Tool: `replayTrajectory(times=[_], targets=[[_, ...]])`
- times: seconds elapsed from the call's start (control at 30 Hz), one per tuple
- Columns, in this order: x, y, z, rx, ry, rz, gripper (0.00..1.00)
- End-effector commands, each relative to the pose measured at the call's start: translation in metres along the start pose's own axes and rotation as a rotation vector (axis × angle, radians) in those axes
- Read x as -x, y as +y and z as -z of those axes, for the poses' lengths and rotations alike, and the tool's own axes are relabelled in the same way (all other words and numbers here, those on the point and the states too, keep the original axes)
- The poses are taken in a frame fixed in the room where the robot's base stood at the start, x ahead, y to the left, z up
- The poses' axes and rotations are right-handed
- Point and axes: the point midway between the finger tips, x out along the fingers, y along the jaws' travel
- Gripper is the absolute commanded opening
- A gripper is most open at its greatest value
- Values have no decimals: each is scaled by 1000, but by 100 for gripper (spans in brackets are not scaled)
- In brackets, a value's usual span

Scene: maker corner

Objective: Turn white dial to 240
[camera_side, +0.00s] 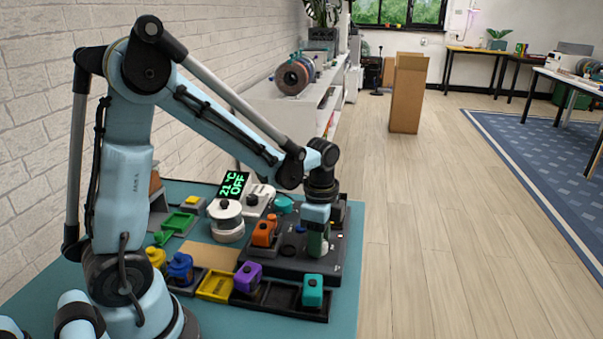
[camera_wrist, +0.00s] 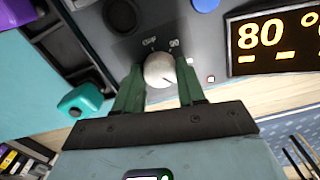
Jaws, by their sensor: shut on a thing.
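The white dial (camera_wrist: 160,69) sits on a dark grey panel (camera_wrist: 204,52) in the wrist view. Small white lettering is printed on the panel just beyond it, partly hard to read. My gripper (camera_wrist: 159,84) has its two green fingers on either side of the dial, shut on it. A display (camera_wrist: 275,42) right of the dial shows an orange 80 with a degree sign and dashes below. In the side view my gripper (camera_side: 318,244) points down at the dark panel, and the dial is mostly hidden by the fingers.
A turquoise-topped piece (camera_side: 313,290) and a purple one (camera_side: 248,277) stand in dark trays in front of the panel. An orange piece (camera_side: 265,232) is close left of my gripper. Another display (camera_side: 233,184) reads 21 °C OFF in green. Open floor lies right of the table.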

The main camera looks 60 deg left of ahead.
Motion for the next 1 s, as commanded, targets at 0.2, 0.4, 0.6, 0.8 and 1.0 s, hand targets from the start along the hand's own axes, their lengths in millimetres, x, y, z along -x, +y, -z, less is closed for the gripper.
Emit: replayTrajectory(times=[0.2,0.4,0.6,0.8,1.0], targets=[[0,0,0,-78,1,1,9],[0,0,0,-105,1,1,9],[0,0,0,-109,1,1,9],[0,0,0,-108,0,1,42],[0,0,0,-107,0,1,65]])
